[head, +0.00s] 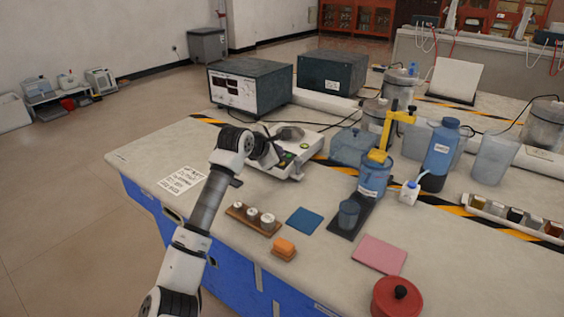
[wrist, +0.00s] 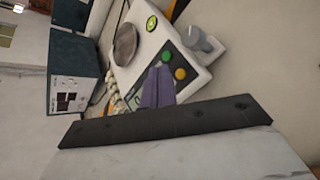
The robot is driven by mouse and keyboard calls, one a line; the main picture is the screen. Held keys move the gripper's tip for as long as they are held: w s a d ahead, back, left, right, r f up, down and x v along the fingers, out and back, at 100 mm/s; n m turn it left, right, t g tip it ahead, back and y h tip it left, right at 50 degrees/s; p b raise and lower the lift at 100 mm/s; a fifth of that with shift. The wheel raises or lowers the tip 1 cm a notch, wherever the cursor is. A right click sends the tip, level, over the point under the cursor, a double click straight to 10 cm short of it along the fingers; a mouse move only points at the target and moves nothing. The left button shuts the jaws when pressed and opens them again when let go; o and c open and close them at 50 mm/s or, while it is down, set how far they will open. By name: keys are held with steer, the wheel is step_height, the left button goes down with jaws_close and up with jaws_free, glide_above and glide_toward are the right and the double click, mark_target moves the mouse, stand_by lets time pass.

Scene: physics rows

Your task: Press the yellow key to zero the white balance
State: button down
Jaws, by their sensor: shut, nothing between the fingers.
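The white balance (head: 308,137) stands on the bench in the head view, with a grey round pan on top. It also shows in the wrist view (wrist: 187,44), turned sideways. There the yellow key (wrist: 180,73) sits on its front panel, beside a green key (wrist: 167,56). My gripper (wrist: 160,70) is shut and empty. Its fingertips overlap the panel just left of the yellow key in the wrist view. I cannot tell whether they touch it. The fingers hide part of the panel. In the head view my arm hides part of the balance.
A grey meter box (head: 232,88) stands behind the balance. A printed sheet (head: 182,180) lies to its left. A blue container (head: 352,146) stands to the right.

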steer(key=r, duration=0.2)
steer(key=r+p, duration=0.1)
steer(key=shift+s+a+r, duration=0.1)
steer(key=shift+s+a, duration=0.05)
steer(key=shift+s, duration=0.15)
stand_by(0.3)
